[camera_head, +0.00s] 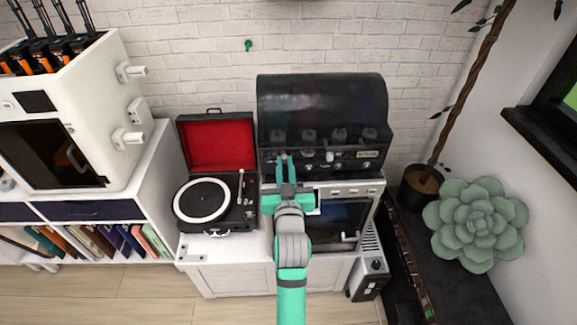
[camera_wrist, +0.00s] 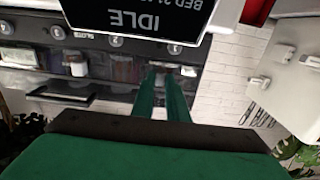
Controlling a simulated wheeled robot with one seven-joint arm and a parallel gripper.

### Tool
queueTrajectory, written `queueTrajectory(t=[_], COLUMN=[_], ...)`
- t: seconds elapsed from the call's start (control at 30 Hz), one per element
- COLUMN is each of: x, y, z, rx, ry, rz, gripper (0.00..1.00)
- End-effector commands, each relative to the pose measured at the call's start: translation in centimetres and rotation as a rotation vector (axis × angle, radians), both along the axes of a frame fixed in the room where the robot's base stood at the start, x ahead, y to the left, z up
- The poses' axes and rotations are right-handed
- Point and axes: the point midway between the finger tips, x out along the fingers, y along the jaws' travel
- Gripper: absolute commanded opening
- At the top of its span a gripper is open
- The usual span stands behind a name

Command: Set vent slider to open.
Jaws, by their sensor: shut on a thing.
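A black machine with a smoky curved hood (camera_head: 320,105) stands against the brick wall. Its front panel has knobs, a white piece (camera_head: 329,156) and a pale label. My gripper (camera_head: 285,157) reaches the left part of this panel. In the wrist view my two green fingers (camera_wrist: 164,78) are close together at the panel, shut on a small part there, seemingly the vent slider. The fingers hide most of that part, so its setting cannot be read.
A white machine with a dark window (camera_head: 337,222) stands below the panel. In the wrist view a screen (camera_wrist: 140,15) reading IDLE is close above the fingers. A record player (camera_head: 205,200) with a red-lined lid stands left, a potted plant (camera_head: 422,188) right.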

Motion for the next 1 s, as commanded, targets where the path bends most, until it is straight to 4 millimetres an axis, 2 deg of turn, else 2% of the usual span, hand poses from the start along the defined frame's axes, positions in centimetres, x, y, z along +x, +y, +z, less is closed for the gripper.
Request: queueTrajectory(t=[0.17, 0.2, 0.23, 0.27, 0.53, 0.67, 0.77, 1.0], x=[0.0, 0.0, 0.0, 0.0, -0.1, -0.7, -2.0, -6.4], y=[-0.6, -0.6, -0.6, -0.6, -0.3, -0.4, -0.5, -0.9], z=[-0.1, -0.1, -0.1, -0.1, 0.0, -0.1, -0.1, -0.1], rx=[-0.002, -0.002, -0.002, -0.002, -0.001, -0.001, -0.001, -0.001], ry=[0.001, 0.001, 0.001, 0.001, 0.001, 0.001, 0.001, 0.002], rz=[-0.011, -0.011, -0.011, -0.011, -0.006, -0.007, -0.007, -0.007], gripper=[0.00, 0.23, 0.30, 0.33, 0.33, 0.33, 0.33, 0.33])
